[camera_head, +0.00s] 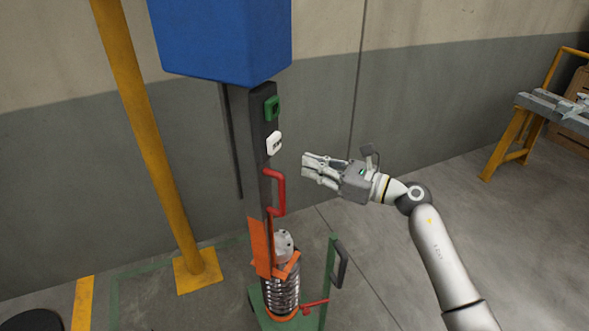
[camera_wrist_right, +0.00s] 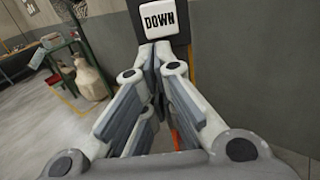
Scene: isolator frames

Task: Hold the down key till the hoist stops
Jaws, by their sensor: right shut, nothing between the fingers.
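The white down key (camera_head: 274,143) sits on the front of the dark control post (camera_head: 252,150), below a green key (camera_head: 271,108). In the right wrist view the key (camera_wrist_right: 160,18) reads DOWN and lies just beyond my fingertips. My right gripper (camera_head: 306,166) is shut and empty, to the right of the post and pointing at it. In the head view a gap shows between the fingertips and the key. The hoist's blue housing (camera_head: 222,38) is at the top. My left gripper is not in view.
A red handle (camera_head: 275,190) juts from the post below the key. A coil spring (camera_head: 282,292) on a green cart (camera_head: 330,285) stands at the post's foot. A yellow pole (camera_head: 150,130) is at left. Floor at right is mostly clear, with a yellow-legged bench (camera_head: 512,135) beyond.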

